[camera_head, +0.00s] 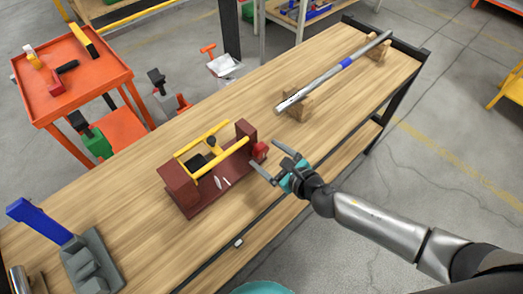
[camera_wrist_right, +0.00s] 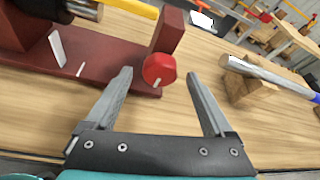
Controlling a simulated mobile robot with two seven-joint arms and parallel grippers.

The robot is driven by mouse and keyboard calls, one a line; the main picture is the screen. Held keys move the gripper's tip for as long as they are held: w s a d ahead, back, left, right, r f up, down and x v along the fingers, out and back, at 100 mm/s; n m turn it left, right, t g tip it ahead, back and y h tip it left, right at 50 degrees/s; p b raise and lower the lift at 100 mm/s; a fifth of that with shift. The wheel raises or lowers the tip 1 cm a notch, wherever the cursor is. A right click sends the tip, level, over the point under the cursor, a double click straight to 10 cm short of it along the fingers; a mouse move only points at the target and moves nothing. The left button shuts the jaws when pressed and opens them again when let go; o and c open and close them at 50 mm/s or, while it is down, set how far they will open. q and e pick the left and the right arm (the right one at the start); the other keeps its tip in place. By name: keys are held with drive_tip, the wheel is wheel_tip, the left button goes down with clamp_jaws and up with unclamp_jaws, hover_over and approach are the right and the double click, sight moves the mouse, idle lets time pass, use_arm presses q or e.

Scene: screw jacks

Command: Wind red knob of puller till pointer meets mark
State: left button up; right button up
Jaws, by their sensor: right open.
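The puller (camera_head: 212,172) is a dark red frame with yellow rods, standing on the wooden bench. Its red knob (camera_head: 260,151) sticks out at the right end. In the right wrist view the red knob (camera_wrist_right: 159,70) shows a small pale line on its face. A white pointer and a pale mark (camera_wrist_right: 81,69) show on the puller's front side, apart from each other. My right gripper (camera_head: 264,164) is open, its fingers just in front of the knob. In the wrist view the knob lies between and beyond the fingertips (camera_wrist_right: 160,78), with no contact visible. My left gripper is out of view.
A long metal bar with a blue band (camera_head: 346,63) rests on wooden blocks (camera_head: 297,107) at the bench's far right. A blue-handled grey tool (camera_head: 85,262) stands at the near left. An orange cart (camera_head: 75,77) stands behind the bench. Bare bench top lies between puller and bar.

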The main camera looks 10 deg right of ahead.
sight(264, 152)
drive_tip(key=shift+b+x, duration=0.3)
drive_tip(key=shift+x, duration=1.3)
drive_tip(key=shift+c, duration=0.4)
drive_tip(key=c, duration=1.3)
drive_tip(key=shift+m+g+y, duration=0.5)
drive_tip(key=shift+m, duration=0.4)
drive_tip(key=shift+m+g+y, duration=0.4)
drive_tip(key=shift+m+y, duration=0.5)
drive_tip(key=shift+m, duration=0.5)
